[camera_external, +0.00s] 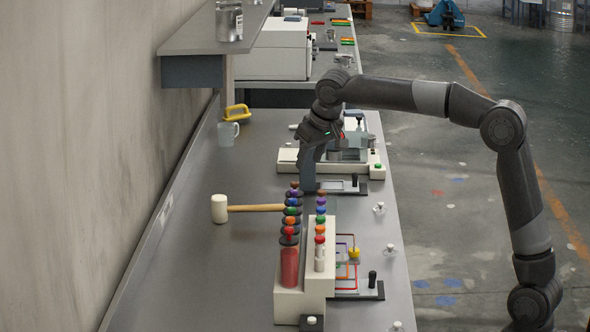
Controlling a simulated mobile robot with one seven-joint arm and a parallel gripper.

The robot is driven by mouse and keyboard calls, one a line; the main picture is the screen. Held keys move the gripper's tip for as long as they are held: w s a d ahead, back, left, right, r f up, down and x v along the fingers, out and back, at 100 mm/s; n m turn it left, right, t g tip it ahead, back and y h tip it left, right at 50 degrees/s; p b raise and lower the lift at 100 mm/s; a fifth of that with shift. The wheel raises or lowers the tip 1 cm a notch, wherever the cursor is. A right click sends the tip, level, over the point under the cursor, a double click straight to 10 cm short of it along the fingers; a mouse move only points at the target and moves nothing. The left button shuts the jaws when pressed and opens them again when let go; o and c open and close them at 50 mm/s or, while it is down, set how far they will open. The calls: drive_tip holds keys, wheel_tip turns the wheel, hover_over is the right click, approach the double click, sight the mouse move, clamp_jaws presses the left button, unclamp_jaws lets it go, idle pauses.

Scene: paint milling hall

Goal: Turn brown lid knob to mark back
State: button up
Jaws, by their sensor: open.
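A row of dark round lids with coloured knobs runs away from the camera on a cream stand (289,302). The brown lid knob (294,184) tops the farthest lid of this row. Nearer knobs are purple, blue, green, orange and red. A second row of smaller coloured knobs stands to its right, also with a brown one (321,191) at its far end. My gripper (308,187) points down just right of the brown lid knob in the picture. It is open; its fingertips are small and partly hidden, and I cannot tell contact. No mark is readable at this size.
A white mallet (219,208) lies left of the stand. A mug (228,133) and yellow-handled tool (237,112) stand behind it. A cream machine (288,160) is beyond my gripper. Wire frames with a black handle (372,279) sit right. The bench's left front is clear.

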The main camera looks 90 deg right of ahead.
drive_tip(key=m, duration=0.2)
approach(295, 182)
drive_tip(key=x, duration=0.8)
drive_tip(key=shift+w+f, duration=0.15)
drive_tip(key=shift+f, duration=0.2)
drive_tip(key=shift+c, duration=0.2)
clamp_jaws()
